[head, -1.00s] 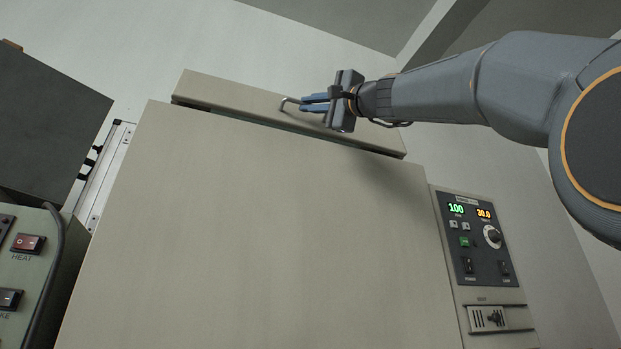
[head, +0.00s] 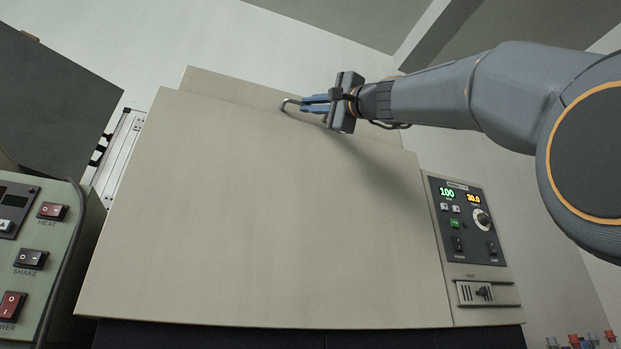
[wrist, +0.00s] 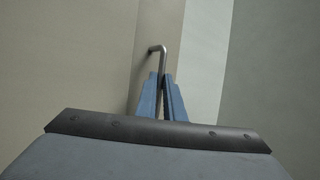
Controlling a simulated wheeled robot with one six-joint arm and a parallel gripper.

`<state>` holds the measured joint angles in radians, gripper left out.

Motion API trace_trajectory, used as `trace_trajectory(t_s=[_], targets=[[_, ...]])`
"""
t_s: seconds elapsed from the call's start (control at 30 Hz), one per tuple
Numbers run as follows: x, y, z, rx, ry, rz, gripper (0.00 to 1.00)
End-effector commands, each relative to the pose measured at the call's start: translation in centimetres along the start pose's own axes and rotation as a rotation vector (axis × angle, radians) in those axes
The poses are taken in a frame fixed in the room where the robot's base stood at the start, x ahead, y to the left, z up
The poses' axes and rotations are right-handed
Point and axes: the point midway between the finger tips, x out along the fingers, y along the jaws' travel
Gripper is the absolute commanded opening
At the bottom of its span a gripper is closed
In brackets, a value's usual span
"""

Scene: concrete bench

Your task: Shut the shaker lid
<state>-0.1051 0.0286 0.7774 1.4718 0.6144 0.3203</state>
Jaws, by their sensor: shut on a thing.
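The shaker is a large beige box; its broad front panel (head: 255,215) fills the middle of the head view. The shaker lid (head: 220,88) shows as a beige band above that panel's top edge, with no dark gap visible between them from here. A bent metal handle (head: 290,102) stands out from the lid. My gripper (head: 304,103) is shut on the handle, reaching in from the right. In the wrist view, the blue fingers (wrist: 165,100) close around the handle bar (wrist: 157,50). Whether the lid is fully seated cannot be told.
A control panel (head: 465,220) with lit green and orange displays is at the shaker's right. A green-grey unit (head: 50,245) with HEAT and SHAKE switches stands at left, below a dark panel (head: 50,95). Several red- and blue-capped items (head: 590,340) are at lower right.

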Motion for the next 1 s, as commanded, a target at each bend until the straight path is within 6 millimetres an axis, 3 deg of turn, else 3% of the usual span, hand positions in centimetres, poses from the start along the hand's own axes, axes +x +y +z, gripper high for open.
trace_trajectory(t_s=[0.03,0.17,0.2,0.3,0.6,1.0], targets=[[0.3,1.9,-0.4,0.007,-0.004,0.026,0.0],[0.3,1.9,-0.4,0.006,-0.004,0.026,0.0],[0.3,1.9,-0.4,0.006,-0.004,0.026,0.1],[0.3,1.9,-0.4,0.007,-0.003,0.025,0.27],[-0.3,1.5,-0.3,0.005,-0.001,0.02,0.27],[-6.0,1.1,-0.1,0.004,-0.003,0.018,0.27]])
